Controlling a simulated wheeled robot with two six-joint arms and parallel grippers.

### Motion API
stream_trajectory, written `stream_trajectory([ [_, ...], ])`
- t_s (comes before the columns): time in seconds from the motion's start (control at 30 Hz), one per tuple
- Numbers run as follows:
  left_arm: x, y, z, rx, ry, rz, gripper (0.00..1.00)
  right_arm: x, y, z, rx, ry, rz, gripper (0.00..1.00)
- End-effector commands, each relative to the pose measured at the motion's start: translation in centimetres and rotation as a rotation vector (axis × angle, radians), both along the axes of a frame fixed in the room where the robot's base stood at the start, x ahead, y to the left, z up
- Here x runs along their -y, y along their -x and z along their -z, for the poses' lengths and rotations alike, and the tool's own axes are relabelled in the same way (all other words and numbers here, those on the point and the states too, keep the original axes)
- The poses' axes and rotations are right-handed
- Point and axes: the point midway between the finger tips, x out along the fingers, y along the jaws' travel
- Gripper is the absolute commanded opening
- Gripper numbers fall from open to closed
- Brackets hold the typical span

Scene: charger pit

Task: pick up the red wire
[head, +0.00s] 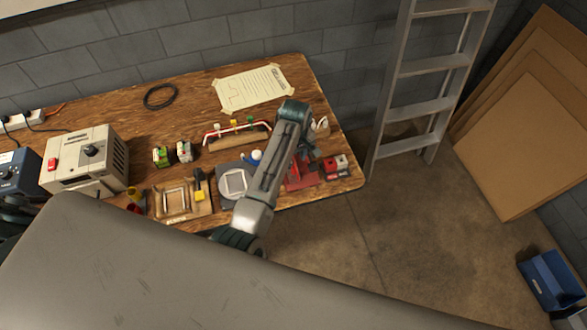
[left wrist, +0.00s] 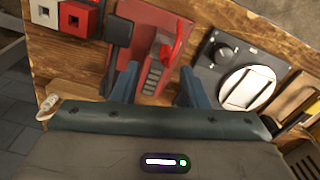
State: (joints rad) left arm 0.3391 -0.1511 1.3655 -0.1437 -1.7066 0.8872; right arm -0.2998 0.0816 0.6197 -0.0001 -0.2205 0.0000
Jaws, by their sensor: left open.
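A red wire (head: 214,132) with bent ends lies along a wooden block (head: 240,141) on the workbench, with coloured clips above it in the head view. It does not show in the left wrist view. My left gripper (left wrist: 158,88) is open and empty in the left wrist view. Its fingers are over a red device (left wrist: 146,32) with a red lever, near the bench's front right. In the head view my left arm partly hides this device (head: 303,184), and the fingertips cannot be made out. The wire block lies to the left of that arm. My right gripper is not in view.
A grey round-knobbed fixture (left wrist: 241,72) is beside the red device. Red and white boxes (head: 335,165) stand at the bench's right edge. A wooden tray (head: 182,215), a beige power unit (head: 85,160) and a black ring (head: 160,96) occupy the left part. A ladder (head: 432,65) leans beyond.

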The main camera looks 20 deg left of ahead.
Motion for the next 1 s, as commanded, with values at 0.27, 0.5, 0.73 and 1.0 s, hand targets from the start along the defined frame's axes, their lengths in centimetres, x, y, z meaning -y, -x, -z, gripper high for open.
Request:
stream_trajectory([
  [0.27, -0.3, 0.8, 3.3, -0.004, -0.001, 0.001, 0.41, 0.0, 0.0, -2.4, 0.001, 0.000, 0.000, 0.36],
  [0.5, -0.3, 0.8, 5.2, -0.001, -0.001, 0.001, 0.41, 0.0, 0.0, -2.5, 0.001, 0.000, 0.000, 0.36],
  [0.73, -0.2, 0.8, 5.2, 0.000, 0.000, 0.001, 0.31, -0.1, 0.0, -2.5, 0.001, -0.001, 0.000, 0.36],
  [1.0, -0.2, 0.8, 5.2, 0.000, 0.000, 0.001, 0.00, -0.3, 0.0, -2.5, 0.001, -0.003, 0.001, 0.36],
])
